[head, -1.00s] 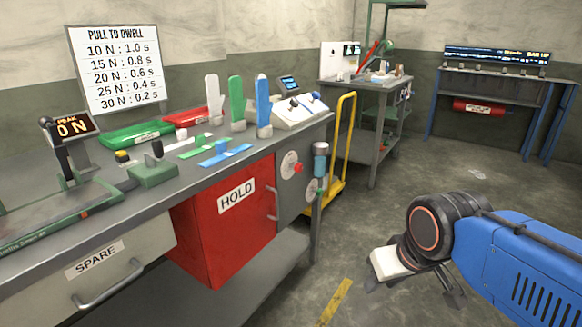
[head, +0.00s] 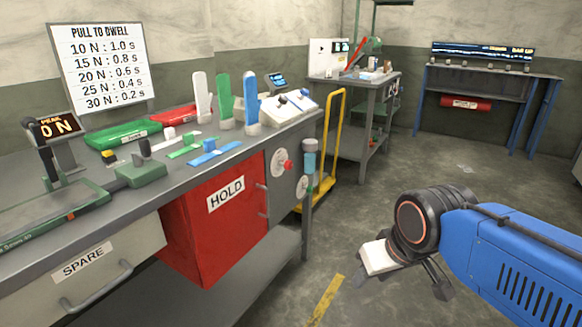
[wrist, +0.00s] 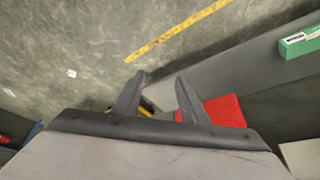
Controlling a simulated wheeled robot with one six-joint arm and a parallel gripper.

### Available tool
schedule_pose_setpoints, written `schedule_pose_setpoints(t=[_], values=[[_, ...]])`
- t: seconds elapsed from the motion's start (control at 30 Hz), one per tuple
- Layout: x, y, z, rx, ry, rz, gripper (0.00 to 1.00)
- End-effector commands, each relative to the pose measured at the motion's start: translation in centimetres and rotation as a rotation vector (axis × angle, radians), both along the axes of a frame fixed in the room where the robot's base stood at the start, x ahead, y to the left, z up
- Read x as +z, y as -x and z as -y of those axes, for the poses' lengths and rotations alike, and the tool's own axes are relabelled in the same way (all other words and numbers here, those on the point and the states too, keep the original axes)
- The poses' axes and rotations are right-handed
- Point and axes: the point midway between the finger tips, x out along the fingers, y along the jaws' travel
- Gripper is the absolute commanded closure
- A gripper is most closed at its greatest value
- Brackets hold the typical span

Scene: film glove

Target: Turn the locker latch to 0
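The red locker door (head: 215,240) marked HOLD is under the bench. A grey panel (head: 295,185) to its right carries a round pale dial with a red knob (head: 288,166), probably the latch. Its markings are too small to read. A smaller pale dial (head: 302,186) sits below it. My gripper (head: 402,284) hangs over the floor, right of the locker and well apart from it. In the wrist view my gripper (wrist: 161,80) has its two fingers apart with nothing held between them. A red surface (wrist: 225,110) shows beyond the right finger; I cannot tell what it is.
The bench (head: 110,195) holds green and red trays and upright coloured glove forms. A grey cylinder with a teal band (head: 310,160) is at the panel's right edge. A yellow trolley (head: 335,135) stands behind. The floor (head: 340,225) between bench and gripper is clear, with a yellow stripe (head: 325,300).

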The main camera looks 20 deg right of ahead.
Motion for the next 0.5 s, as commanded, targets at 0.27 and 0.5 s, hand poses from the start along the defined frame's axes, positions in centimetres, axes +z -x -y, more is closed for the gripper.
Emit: schedule_pose_setpoints(t=[0.27,0.5], values=[[-0.8,-1.3,-2.0,-0.150,-0.171,-0.099,0.52],[-1.3,-4.6,-5.7,-0.443,-0.490,-0.285,0.52]])
